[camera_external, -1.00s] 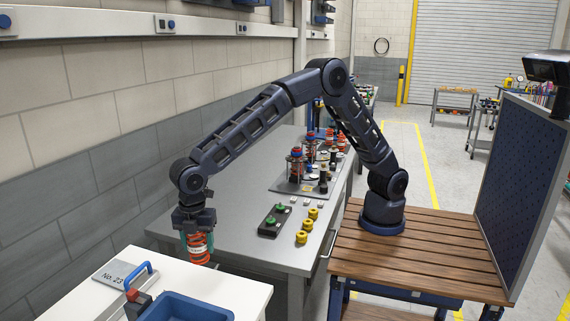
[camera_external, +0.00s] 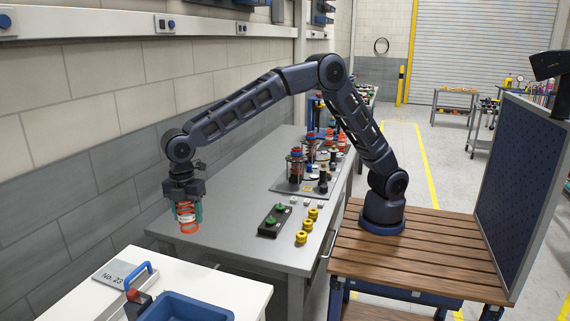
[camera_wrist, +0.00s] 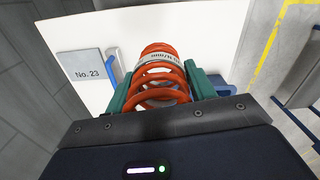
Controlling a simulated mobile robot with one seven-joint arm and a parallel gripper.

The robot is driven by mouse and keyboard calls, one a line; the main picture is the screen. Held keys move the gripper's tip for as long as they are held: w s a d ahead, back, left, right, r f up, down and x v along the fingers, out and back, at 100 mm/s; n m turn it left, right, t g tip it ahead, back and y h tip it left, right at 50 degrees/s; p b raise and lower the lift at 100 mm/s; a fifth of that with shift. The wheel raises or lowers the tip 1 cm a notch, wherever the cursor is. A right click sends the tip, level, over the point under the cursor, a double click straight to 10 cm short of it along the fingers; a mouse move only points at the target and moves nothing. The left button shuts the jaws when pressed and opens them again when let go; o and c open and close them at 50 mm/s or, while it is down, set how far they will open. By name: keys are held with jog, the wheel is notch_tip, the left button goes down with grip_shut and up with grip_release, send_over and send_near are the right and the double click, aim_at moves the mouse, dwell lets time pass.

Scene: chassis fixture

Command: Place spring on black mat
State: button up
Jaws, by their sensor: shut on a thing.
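An orange-red coil spring (camera_external: 188,222) with a white printed band is held in my gripper (camera_external: 187,212). In the wrist view the spring (camera_wrist: 165,98) sits between the two teal fingers of my gripper (camera_wrist: 162,90), which press on its sides. The spring hangs roughly upright below the wrist, in the air near the left end of the grey metal table and behind the white table. I cannot clearly pick out a black mat in either view.
The white table (camera_external: 231,290) bears a No. 23 plate (camera_external: 119,274), a blue handle and a blue bin (camera_external: 185,308). The grey table (camera_external: 232,205) holds a dark block with green knobs (camera_external: 273,220), yellow parts (camera_external: 307,225) and a plate of assembled parts. Its left part looks clear.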

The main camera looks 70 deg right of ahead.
jog(key=w+d+m, duration=0.4)
jog(key=w+d, duration=0.7)
jog(key=d, duration=0.5)
jog(key=w+d+m, duration=0.4)
jog(key=w+d, duration=0.8)
jog(key=d, duration=0.5)
jog(key=w+d+r+m, duration=0.15)
jog(key=d+m, duration=0.25)
jog(key=d, duration=1.5)
jog(key=w+d+m, duration=0.2)
jog(key=d+m, duration=0.1)
jog(key=d, duration=1.6)
jog(key=s+d+m, duration=0.2)
jog(key=d, duration=0.8)
jog(key=s+d+m, duration=0.2)
jog(key=s+d, duration=0.1)
jog(key=d, duration=0.6)
jog(key=m, duration=1)
send_over(326, 149)
jog(key=f, duration=1.9)
jog(key=shift+w+d, duration=0.2)
jog(key=shift+d, duration=0.1)
